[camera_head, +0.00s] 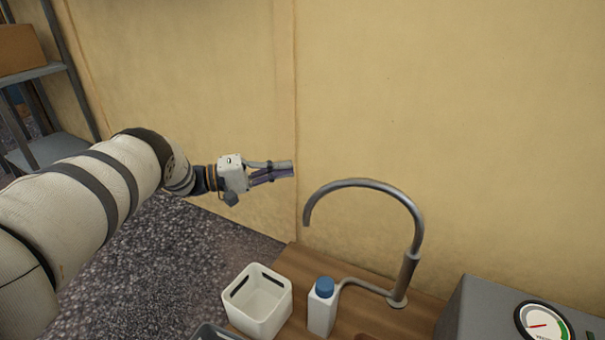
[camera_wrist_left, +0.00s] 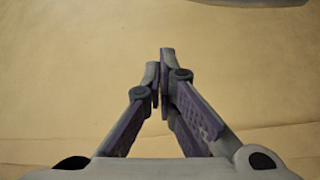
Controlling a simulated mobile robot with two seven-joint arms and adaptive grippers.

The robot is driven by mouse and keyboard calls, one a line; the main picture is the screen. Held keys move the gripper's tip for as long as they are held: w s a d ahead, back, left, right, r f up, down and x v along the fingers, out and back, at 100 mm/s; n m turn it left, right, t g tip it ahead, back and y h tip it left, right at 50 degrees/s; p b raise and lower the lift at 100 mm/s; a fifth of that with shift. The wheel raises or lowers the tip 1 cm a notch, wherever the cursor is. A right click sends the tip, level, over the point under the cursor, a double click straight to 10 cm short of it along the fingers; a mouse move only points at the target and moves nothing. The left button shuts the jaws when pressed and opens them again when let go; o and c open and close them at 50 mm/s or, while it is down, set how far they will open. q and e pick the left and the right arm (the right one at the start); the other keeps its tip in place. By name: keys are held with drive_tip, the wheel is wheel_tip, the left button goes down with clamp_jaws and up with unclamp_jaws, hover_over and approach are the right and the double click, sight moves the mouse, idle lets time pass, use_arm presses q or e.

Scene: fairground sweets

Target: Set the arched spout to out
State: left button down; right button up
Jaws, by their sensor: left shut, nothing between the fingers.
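The arched spout (camera_head: 372,184) is a grey metal tube that rises from a base on the wooden counter (camera_head: 362,318). Its arch reaches to the left and its open end points down. My left gripper (camera_head: 292,170) is shut and empty, in the air to the left of the spout's tip and apart from it. In the left wrist view its closed fingers (camera_wrist_left: 164,75) show against the tan wall. A dark shape at the top edge of that view is too cut off to tell. My right gripper is not in view.
A white square bin (camera_head: 247,305) and a white bottle with a blue cap (camera_head: 321,308) stand below the spout. A grey box with a gauge (camera_head: 543,321) is at the right. The wall (camera_head: 480,110) is close behind. A shelf (camera_head: 37,73) stands far left.

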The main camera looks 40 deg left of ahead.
use_arm(q)
drive_tip(key=w+d, duration=0.4)
drive_tip(key=d, duration=0.4)
drive_tip(key=shift+p, duration=0.3)
